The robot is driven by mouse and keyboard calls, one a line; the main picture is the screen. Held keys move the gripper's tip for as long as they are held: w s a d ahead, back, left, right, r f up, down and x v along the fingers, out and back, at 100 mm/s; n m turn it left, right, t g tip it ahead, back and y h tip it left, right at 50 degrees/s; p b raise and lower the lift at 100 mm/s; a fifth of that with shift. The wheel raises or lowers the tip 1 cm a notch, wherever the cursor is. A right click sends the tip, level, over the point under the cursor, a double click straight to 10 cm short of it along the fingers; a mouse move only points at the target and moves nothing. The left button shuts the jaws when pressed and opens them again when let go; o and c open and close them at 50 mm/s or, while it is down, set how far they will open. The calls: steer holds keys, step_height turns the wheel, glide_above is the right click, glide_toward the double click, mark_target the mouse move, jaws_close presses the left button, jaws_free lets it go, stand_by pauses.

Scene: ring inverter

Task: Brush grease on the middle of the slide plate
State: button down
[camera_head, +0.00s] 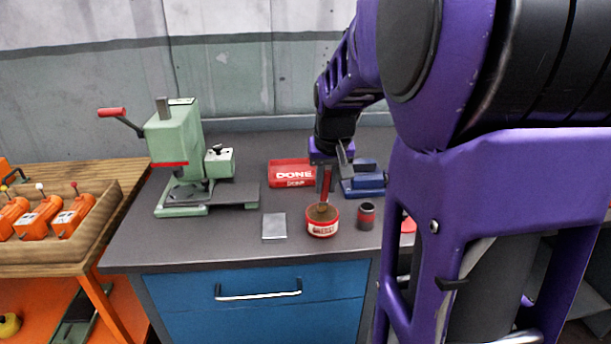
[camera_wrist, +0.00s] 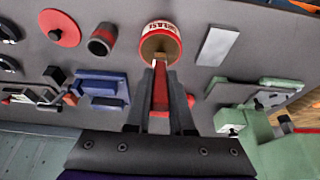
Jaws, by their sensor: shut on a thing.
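The slide plate (camera_head: 274,226), a flat bare silver rectangle, lies on the grey bench left of the grease tin (camera_head: 322,228). It also shows at the upper right in the wrist view (camera_wrist: 217,46). The tin is red with a white label and has brown grease in it; it shows in the wrist view (camera_wrist: 172,27). My gripper (camera_head: 326,172) is shut on the red handle of a brush (camera_wrist: 160,88), above the tin. The brush points down at the tin's mouth. Whether its bristles touch the grease I cannot tell.
A green press (camera_head: 178,140) stands left of the plate. A red "DONE" tray (camera_head: 290,174) and a blue vise (camera_head: 364,184) are behind the tin. A small dark jar (camera_head: 366,216) stands right of it. The bench's front left is clear.

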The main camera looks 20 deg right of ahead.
steer(key=shift+r+p, duration=2.8)
steer(key=shift+r, duration=0.7)
